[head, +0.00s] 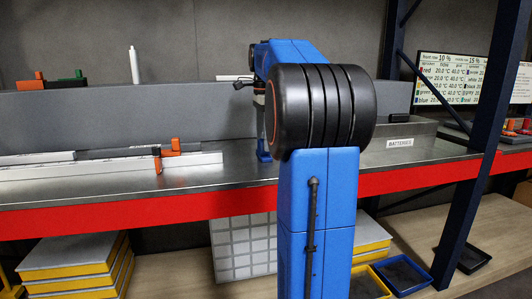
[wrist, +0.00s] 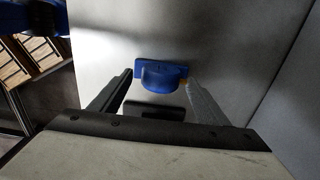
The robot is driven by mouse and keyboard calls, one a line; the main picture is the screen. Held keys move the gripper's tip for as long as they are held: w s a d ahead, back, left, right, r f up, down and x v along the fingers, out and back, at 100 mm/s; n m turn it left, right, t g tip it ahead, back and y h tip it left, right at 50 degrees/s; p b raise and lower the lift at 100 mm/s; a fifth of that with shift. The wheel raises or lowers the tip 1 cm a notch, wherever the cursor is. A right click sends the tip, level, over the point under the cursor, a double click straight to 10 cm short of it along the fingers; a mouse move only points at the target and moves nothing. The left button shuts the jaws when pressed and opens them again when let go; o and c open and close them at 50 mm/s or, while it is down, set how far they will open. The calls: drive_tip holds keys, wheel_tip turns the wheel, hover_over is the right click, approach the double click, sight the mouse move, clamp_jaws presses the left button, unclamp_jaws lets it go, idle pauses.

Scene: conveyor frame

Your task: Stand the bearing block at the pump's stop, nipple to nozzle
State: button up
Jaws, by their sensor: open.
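A blue block with a rounded middle and a flat base, which looks like the bearing block (wrist: 160,77), lies on the grey metal surface in the wrist view. A small orange-yellow spot shows at its right end, possibly the nipple. My gripper (wrist: 159,84) is open, with one finger on each side of the block; contact cannot be told. In the head view a small blue piece, likely the same block (head: 264,155), shows on the bench, mostly hidden behind my arm. I cannot pick out the pump, its stop or its nozzle with certainty.
The steel bench (head: 115,188) has a red front edge. Pale rails (head: 100,170) with an orange piece (head: 171,148) lie at left. Orange and green pieces (head: 60,82) and a white upright thing (head: 134,65) stand behind.

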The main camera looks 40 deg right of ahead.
drive_tip(key=shift+f, duration=0.8)
drive_tip(key=shift+c, duration=0.4)
drive_tip(key=c, duration=1.6)
drive_tip(key=shift+r, duration=5.2)
drive_tip(key=shift+f, duration=0.15)
